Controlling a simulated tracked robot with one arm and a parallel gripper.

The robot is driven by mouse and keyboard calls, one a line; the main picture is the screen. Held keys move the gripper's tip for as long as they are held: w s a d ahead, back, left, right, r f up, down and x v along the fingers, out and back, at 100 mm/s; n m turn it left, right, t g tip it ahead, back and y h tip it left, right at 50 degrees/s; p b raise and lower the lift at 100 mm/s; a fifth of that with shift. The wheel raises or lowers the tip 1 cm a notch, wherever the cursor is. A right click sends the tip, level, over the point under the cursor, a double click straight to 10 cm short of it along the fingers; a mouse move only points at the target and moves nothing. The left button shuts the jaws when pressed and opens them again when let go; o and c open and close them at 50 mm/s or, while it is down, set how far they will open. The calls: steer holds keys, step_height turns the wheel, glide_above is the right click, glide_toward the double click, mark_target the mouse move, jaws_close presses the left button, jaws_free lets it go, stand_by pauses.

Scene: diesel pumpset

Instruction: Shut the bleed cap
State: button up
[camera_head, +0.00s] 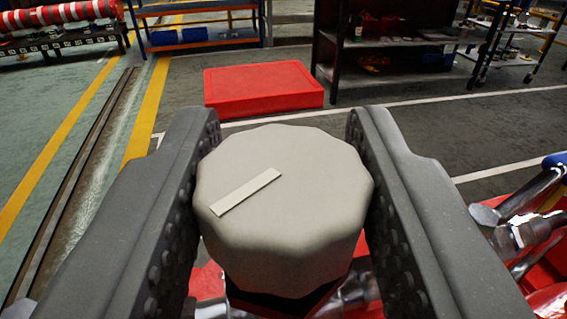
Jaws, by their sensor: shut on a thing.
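The bleed cap (290,225) is a pale grey, many-sided knob in the middle of the head camera view, seen from above. A raised light bar on its top runs slantwise, from lower left to upper right. My gripper (284,190) has one dark, studded finger on each side of the cap, and it is shut on the cap. The cap sits over red and metal parts of the pumpset, and what lies directly under it is mostly hidden by the cap and fingers.
Metal fittings (525,232) and red pumpset parts stand close at the right of my right finger. Beyond, a red box (263,86) lies on the floor. Dark shelving (400,55) stands at the back, and a rack with red and white rolls (62,14) is at the upper left.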

steer(key=shift+r+m+h+p, duration=0.25)
steer(key=shift+m+h+p, duration=0.5)
steer(key=shift+p, duration=1.6)
steer(key=shift+f+h+p, duration=0.2)
steer(key=shift+h+p, duration=0.2)
steer(key=shift+h, duration=0.05)
steer(key=shift+r, duration=0.1)
steer(key=o, duration=1)
steer(key=shift+s+f, duration=0.15)
steer(key=shift+f, duration=0.05)
